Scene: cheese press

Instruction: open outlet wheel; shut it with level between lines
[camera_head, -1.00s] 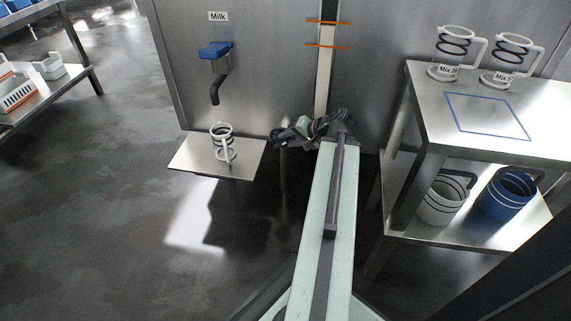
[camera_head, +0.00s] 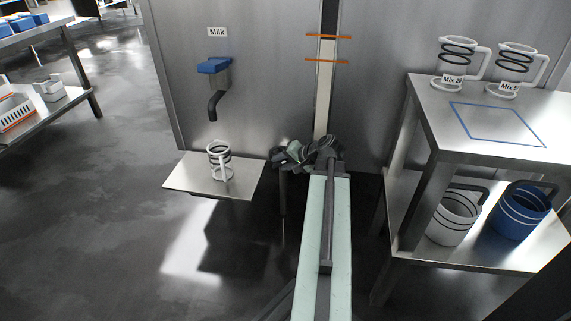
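A tall level strip (camera_head: 325,80) runs down the steel wall, crossed by an upper orange line (camera_head: 320,35) and a lower orange line (camera_head: 327,61). The strip is pale from close to the upper line downward and dark above it, so the pale top appears near or just under the upper line. My gripper (camera_head: 282,160) is at the end of my pale green arm, low in front of the wall just below the strip. Its fingers are dark and tangled with the wrist in this view, so their opening is unclear. I cannot make out the outlet wheel; my wrist may cover it.
Left of my gripper, a blue-topped Milk tap (camera_head: 215,66) hangs above a jug (camera_head: 219,160) on a small steel shelf (camera_head: 190,178). At right, a steel table (camera_head: 440,125) holds two labelled jugs; white and blue buckets (camera_head: 520,212) stand below. Floor at left is clear.

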